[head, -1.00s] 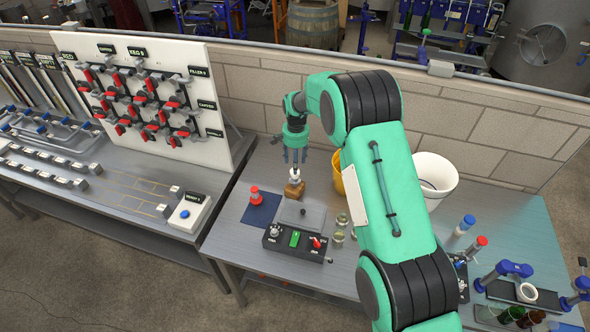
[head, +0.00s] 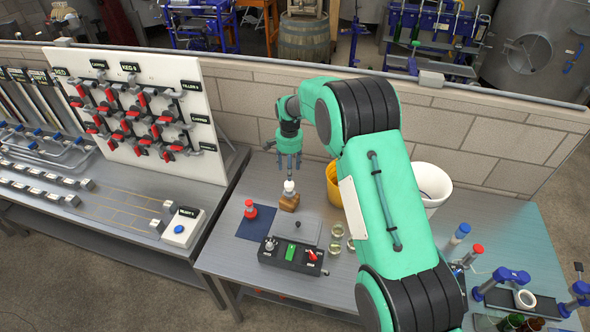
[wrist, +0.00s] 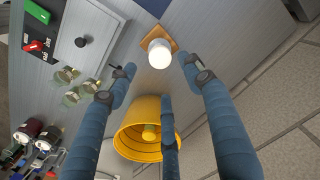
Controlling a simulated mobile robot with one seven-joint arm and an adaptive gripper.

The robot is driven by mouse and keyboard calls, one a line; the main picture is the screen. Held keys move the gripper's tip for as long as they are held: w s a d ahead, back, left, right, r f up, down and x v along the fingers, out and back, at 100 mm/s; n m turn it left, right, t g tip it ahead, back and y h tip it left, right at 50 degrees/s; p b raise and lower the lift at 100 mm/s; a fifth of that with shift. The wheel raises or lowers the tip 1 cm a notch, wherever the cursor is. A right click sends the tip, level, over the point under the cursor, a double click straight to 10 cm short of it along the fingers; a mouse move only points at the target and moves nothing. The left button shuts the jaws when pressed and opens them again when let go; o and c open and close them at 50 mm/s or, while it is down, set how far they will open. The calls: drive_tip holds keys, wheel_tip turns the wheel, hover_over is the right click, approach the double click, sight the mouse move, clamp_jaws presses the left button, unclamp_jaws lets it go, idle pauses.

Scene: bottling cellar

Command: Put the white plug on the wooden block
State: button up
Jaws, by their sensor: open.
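The white plug (head: 289,186) stands upright on top of the wooden block (head: 289,203) on the steel table. In the wrist view the plug's round white top (wrist: 160,53) covers the middle of the block (wrist: 152,33). My gripper (head: 289,163) is open and empty, pointing down above the plug, with a gap between them. In the wrist view its blue fingers (wrist: 160,85) are spread, with the plug just beyond their tips and not between them.
A red plug (head: 250,209) stands on a dark blue mat (head: 255,225) left of the block. A control box (head: 292,254) with a grey plate is in front. Glass jars (head: 337,231) are to its right. A yellow bucket (head: 333,180) and white bucket (head: 430,180) stand behind.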

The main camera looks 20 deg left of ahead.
drive_tip(key=shift+r, duration=0.1)
drive_tip(key=s+d+r+n+t, duration=0.1)
drive_tip(key=s+d+r, duration=0.3)
drive_tip(key=d+r, duration=0.8)
drive_tip(key=s+d+r+t, duration=0.1)
drive_tip(key=s+d+r, duration=0.3)
drive_tip(key=d+r, duration=0.85)
drive_tip(key=s+d+r+t, duration=0.1)
drive_tip(key=s+d+r, duration=0.8)
drive_tip(key=s+r, duration=0.45)
drive_tip(key=s+d+t, duration=0.1)
drive_tip(key=s+d, duration=0.5)
drive_tip(key=s, duration=0.7)
drive_tip(key=s+d+n+t, duration=0.1)
drive_tip(key=s+d, duration=0.5)
drive_tip(key=s, duration=0.7)
drive_tip(key=shift+s+d+f+n, duration=0.15)
drive_tip(key=shift+s+n, duration=0.15)
